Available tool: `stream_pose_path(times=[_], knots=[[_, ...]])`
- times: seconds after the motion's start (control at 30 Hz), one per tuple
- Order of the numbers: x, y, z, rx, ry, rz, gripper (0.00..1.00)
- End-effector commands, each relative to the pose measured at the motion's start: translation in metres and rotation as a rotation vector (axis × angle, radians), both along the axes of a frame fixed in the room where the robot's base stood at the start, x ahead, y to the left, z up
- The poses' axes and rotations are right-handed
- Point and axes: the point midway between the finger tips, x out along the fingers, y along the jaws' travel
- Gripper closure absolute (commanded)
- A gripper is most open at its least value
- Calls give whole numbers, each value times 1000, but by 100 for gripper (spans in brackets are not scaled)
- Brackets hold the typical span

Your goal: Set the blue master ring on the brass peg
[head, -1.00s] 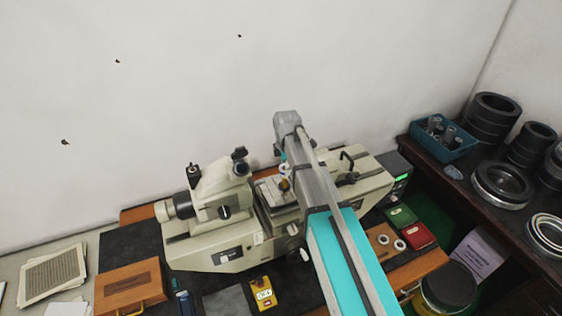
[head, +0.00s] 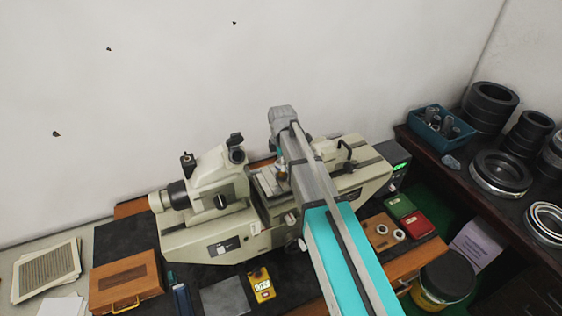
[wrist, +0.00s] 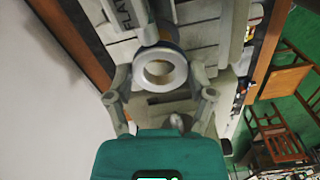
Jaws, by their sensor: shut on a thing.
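In the wrist view my gripper (wrist: 160,78) has its two fingers on either side of a ring. The ring, which I take to be the blue master ring (wrist: 160,83), shows a pale grey face and open bore toward the camera, with a dark bluish edge at its far side. My gripper is shut on it, above the pale machine's bed. A small brass-coloured spot (head: 282,172) shows beside my arm over the machine's middle in the head view. I cannot tell whether it is the peg. My arm hides most of the gripper there.
The cream measuring machine (head: 225,240) stands on the bench, its eyepiece head at left. A wooden case (head: 125,287), yellow gauge (head: 262,285) and red box (head: 418,224) lie around it. Dark rings (head: 490,105) and a blue bin (head: 440,140) fill the right shelf.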

Motion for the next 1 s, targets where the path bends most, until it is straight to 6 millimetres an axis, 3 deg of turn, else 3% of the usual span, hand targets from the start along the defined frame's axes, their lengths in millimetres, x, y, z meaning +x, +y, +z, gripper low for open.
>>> stream_pose_path(times=[0.1,0.4,1.0], knots=[[0,0,-16,0,0,0,86],[0,1,-35,0,0,1,86],[0,1,-37,0,0,2,86]])
